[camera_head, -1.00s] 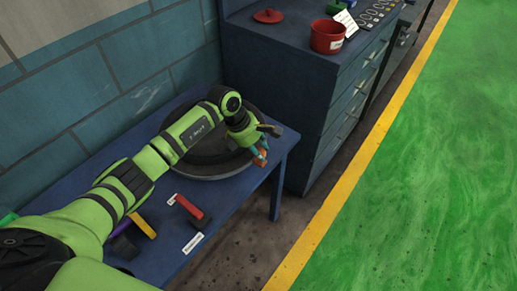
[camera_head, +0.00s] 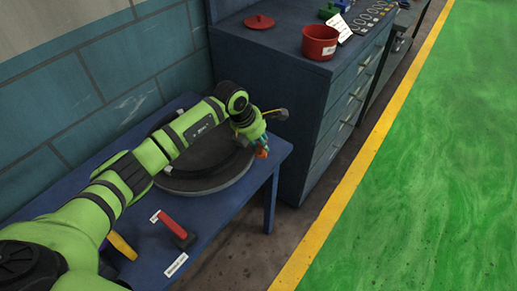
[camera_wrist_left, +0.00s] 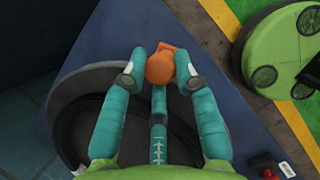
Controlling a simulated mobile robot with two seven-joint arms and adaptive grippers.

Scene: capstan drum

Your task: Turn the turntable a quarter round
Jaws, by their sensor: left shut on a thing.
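The turntable is a dark round drum (camera_head: 195,183) on the blue bench, partly hidden under my left arm. It also shows in the left wrist view (camera_wrist_left: 68,97), with a dark ring on its top. An orange knob (camera_wrist_left: 159,68) stands at its rim and shows small in the head view (camera_head: 263,153). My left gripper (camera_head: 260,146) is at the right side of the rim. In the wrist view its teal fingers (camera_wrist_left: 160,75) are shut on the orange knob, one on each side. My right gripper is in neither current view.
The blue bench (camera_head: 150,265) holds a red-handled tool (camera_head: 174,226), a yellow piece (camera_head: 122,246) and white labels. A dark blue drawer cabinet (camera_head: 262,85) stands close behind, bearing a red pot (camera_head: 319,42) and a red lid (camera_head: 259,21). Green floor (camera_head: 430,190) is clear at right.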

